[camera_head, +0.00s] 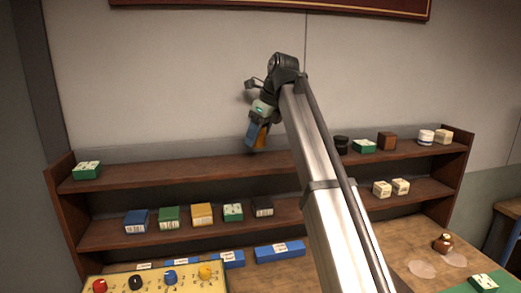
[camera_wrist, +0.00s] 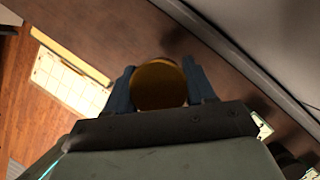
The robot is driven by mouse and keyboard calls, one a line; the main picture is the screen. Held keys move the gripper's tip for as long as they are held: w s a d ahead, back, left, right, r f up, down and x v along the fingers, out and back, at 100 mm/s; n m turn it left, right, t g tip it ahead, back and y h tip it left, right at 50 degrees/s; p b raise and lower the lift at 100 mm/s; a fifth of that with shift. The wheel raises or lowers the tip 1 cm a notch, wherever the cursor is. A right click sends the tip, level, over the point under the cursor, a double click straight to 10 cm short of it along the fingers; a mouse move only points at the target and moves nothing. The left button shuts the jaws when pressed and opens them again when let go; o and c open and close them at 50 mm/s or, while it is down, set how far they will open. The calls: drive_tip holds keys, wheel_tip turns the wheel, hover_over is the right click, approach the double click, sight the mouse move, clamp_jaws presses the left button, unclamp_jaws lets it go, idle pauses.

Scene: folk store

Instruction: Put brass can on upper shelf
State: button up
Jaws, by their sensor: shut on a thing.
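My gripper (camera_head: 257,134) is shut on the brass can (camera_head: 263,136), above the middle of the upper shelf (camera_head: 215,167). In the wrist view the round golden end of the can (camera_wrist: 158,86) sits between the two blue fingers of my gripper (camera_wrist: 160,80). The brown shelf board (camera_wrist: 120,25) shows behind it. In the head view the can is partly hidden by the fingers and lies close to the shelf; I cannot tell whether it touches it.
A green box (camera_head: 87,170) stands at the upper shelf's left end. A dark can (camera_head: 341,145), a green box (camera_head: 364,146), a brown box (camera_head: 387,141) and a white can (camera_head: 426,137) stand to the right. The upper shelf's left-middle stretch is bare. Several boxes line the lower shelf.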

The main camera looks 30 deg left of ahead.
sight(265, 130)
drive_tip(key=shift+f, duration=2.2)
drive_tip(key=shift+f, duration=0.1)
drive_tip(key=o, duration=1.1)
drive_tip(key=shift+o, duration=0.2)
drive_tip(key=v, duration=1.2)
